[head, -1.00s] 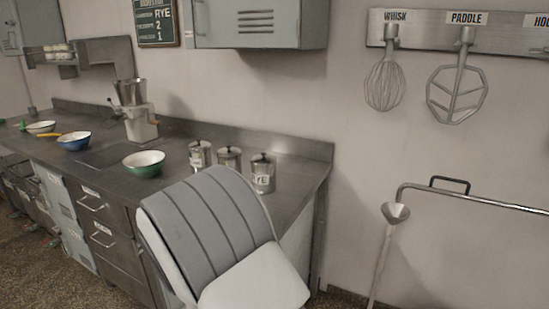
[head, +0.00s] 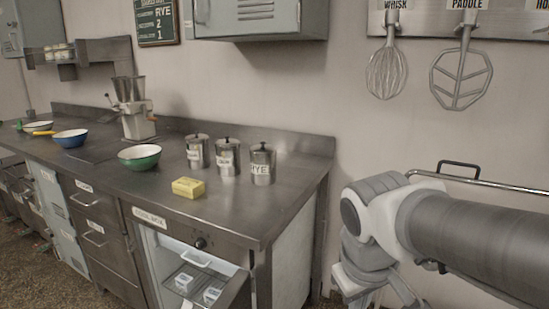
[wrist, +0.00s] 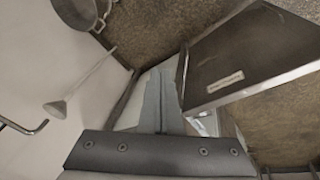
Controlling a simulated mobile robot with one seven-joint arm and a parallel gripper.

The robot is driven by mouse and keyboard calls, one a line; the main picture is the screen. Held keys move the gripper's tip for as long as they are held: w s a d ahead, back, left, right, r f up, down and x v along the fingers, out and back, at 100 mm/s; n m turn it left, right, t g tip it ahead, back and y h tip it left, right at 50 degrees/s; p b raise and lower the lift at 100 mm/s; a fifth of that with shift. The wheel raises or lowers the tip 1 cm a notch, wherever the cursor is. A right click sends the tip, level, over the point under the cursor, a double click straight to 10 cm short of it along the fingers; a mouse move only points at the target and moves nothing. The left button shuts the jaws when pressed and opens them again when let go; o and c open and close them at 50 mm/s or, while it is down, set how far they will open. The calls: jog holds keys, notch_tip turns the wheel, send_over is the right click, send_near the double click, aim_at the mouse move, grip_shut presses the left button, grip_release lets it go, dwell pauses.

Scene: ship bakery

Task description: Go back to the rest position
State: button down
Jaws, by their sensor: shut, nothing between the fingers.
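My gripper (wrist: 162,105) shows in the wrist view as narrow grey fingers pressed together, with nothing between them. The dark bar of its mount crosses the bottom of that view. In the head view my arm fills the lower right, in front of the wall and clear of the counter (head: 290,205). The gripper's fingertips cannot be made out there. The wrist view looks down past the fingers to the brown floor (wrist: 155,30).
A yellow block (head: 188,188) lies on the counter near a green bowl (head: 139,157) and three lidded tins (head: 262,166). Below, an open cool box (head: 190,258) shows white tubs. A whisk (head: 385,74) and paddle (head: 461,75) hang above my arm. A funnel (wrist: 55,108) is at left.

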jog(key=s+d+f+m+t+y+b, duration=0.1)
jog(key=s+f+m+t+b, duration=0.25)
jog(key=s, duration=0.25)
notch_tip(320, 180, up, 21)
jog(key=g+p, duration=0.1)
jog(key=p, duration=1.9)
